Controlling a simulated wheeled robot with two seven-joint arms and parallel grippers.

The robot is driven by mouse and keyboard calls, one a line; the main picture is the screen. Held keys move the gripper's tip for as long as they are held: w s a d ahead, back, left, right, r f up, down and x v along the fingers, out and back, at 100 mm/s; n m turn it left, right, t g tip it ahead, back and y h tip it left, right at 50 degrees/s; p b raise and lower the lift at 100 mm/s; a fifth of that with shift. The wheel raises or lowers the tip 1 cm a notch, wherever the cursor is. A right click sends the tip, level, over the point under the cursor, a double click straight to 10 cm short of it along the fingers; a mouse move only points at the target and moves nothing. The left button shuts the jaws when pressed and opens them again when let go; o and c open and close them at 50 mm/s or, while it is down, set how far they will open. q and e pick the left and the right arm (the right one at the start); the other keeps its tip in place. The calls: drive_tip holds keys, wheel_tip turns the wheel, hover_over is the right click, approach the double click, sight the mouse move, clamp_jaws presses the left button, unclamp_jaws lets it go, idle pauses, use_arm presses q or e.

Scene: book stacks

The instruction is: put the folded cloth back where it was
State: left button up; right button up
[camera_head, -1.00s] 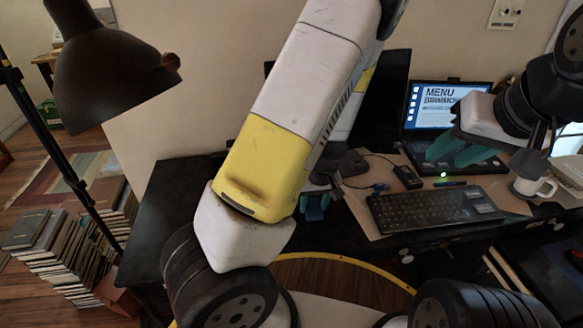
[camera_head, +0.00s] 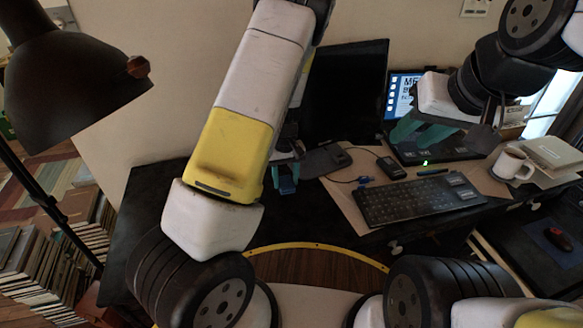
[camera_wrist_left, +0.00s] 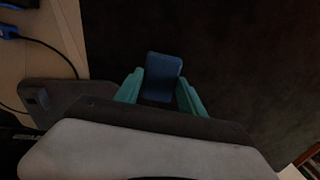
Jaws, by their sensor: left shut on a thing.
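A small dark blue folded piece, seemingly the cloth (camera_wrist_left: 162,78), is held between the teal fingers of my left gripper (camera_wrist_left: 160,92) in the left wrist view. The fingers touch it on both sides. In the head view my left gripper (camera_head: 286,172) hangs over the black desk, left of the keyboard, and the blue piece shows small and partly hidden there. I cannot tell its height above the desk. My right gripper (camera_head: 421,133) is in front of the laptop, its teal fingers apart with nothing seen between them.
A keyboard (camera_head: 415,201), a white mug (camera_head: 511,165), a laptop (camera_head: 404,88) and a dark monitor (camera_head: 345,90) stand on the desk. The desk's left part (camera_head: 150,200) is bare. A black lamp (camera_head: 70,75) and book stacks (camera_head: 50,250) are at the left.

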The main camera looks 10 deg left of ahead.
sight(286, 181)
use_arm(q)
drive_tip(key=shift+w+a, duration=0.1)
drive_tip(key=shift+w, duration=0.1)
drive_tip(key=shift+f, duration=1.75)
drive_tip(key=o, duration=1.2)
drive_tip(key=shift+f, duration=0.1)
wheel_tip(286, 181, up, 12)
drive_tip(key=shift+w+r, duration=0.1)
